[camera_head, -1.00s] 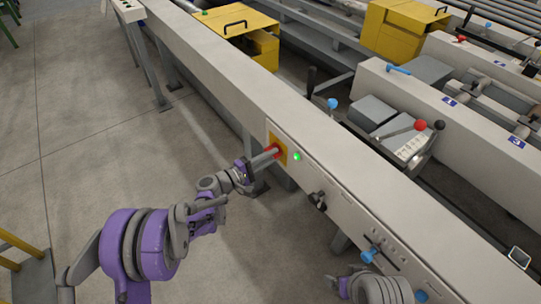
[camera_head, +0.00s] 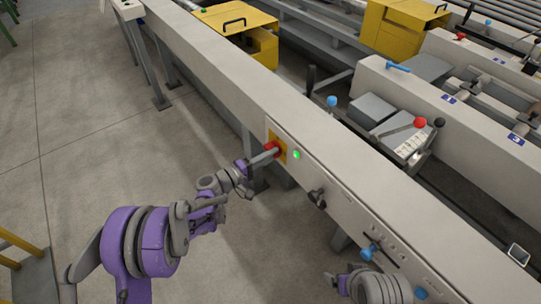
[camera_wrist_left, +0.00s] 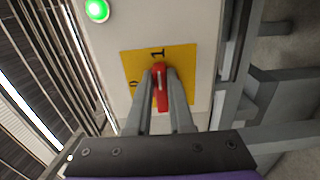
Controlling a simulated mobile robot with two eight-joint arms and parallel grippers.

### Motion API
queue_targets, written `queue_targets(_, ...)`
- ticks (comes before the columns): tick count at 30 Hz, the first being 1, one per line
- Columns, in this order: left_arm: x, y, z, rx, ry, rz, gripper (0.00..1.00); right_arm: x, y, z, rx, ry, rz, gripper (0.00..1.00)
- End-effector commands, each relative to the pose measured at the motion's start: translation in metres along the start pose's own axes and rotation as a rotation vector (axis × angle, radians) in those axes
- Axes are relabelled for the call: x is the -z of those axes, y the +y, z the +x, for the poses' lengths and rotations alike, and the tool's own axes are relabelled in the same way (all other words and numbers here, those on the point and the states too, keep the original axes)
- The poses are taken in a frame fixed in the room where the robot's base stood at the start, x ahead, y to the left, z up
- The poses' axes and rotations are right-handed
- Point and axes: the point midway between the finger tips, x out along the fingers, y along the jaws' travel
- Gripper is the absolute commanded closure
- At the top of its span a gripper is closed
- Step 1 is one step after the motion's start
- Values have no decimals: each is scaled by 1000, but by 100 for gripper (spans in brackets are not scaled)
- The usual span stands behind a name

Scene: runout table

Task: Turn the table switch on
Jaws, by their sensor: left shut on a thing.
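The table switch is a red handle (camera_wrist_left: 161,88) on a yellow plate (camera_wrist_left: 182,58) marked 0 and 1, set in the side of the pale table beam. In the left wrist view the handle lines up with the 1 mark. In the head view the red handle (camera_head: 271,147) is partly hidden by my left gripper (camera_head: 268,157). My left gripper's fingers (camera_wrist_left: 160,92) are on either side of the handle and shut on it. A green lamp (camera_head: 296,155) beside the plate is lit; it also shows in the left wrist view (camera_wrist_left: 97,10).
A black knob (camera_head: 317,198) and a blue-handled knob (camera_head: 371,253) stick out of the same beam face to the right. Yellow machine housings (camera_head: 240,38) stand behind the beam.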

Motion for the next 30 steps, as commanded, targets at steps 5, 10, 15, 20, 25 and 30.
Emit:
queue_targets(5,0,0,0,1,0,2,64,0,0,0,0,0,0,15)
queue_targets(10,0,0,0,1,0,1,50,0,0,0,0,0,0,15)
queue_targets(15,0,0,0,1,0,0,50,0,0,0,0,0,0,15)
queue_targets(20,1,0,-12,1,3,1,50,0,0,-2,0,0,0,15)
queue_targets(25,1,0,-43,1,4,2,50,2,0,-5,0,2,0,15)
queue_targets(30,1,1,-78,1,4,1,50,2,0,-8,0,3,0,15)
